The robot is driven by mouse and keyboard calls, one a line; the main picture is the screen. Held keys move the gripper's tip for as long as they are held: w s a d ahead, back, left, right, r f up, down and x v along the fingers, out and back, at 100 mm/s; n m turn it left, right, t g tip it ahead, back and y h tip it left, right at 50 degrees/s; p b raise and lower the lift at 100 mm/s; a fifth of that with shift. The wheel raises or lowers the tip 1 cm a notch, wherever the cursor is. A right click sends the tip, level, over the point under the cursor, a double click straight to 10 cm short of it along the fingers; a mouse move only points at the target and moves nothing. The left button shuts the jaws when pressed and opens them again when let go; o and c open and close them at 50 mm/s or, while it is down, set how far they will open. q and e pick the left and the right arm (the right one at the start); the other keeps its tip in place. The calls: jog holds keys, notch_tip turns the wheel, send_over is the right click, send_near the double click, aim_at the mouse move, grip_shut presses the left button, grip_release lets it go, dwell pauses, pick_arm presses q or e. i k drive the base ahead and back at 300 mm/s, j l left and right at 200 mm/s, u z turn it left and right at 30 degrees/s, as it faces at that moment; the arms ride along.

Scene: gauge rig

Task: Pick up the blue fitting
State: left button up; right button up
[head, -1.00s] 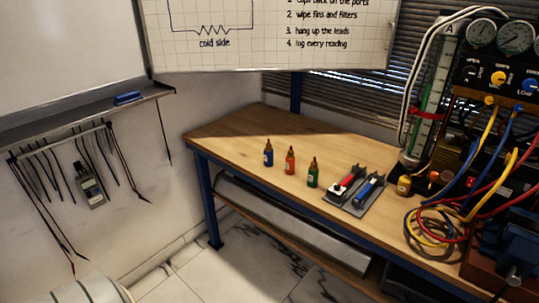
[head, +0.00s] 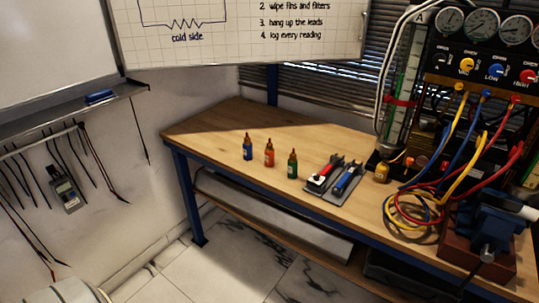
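Several blue things show, and I cannot tell which is the blue fitting. A blue hose end (head: 486,95) plugs into the front of the gauge panel (head: 458,75) at the right, below a blue knob (head: 496,71) marked LOW. A blue-handled tool (head: 346,181) lies beside a red-handled tool (head: 321,176) on a grey tray (head: 322,196) on the workbench. Neither of my grippers is in view.
The wooden workbench (head: 222,121) has bare room at its left. Orange (head: 269,157) and green (head: 292,169) bottles stand in the middle. Coiled hoses (head: 408,212), a small yellow part (head: 382,175) and a blue vise (head: 490,225) crowd the right. Leads hang on the left wall.

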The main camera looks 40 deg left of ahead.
aim_at(247, 146)
jog(key=u, duration=1.3)
jog(key=i+l+u, duration=0.25)
jog(key=i, duration=0.45)
jog(key=j, duration=0.1)
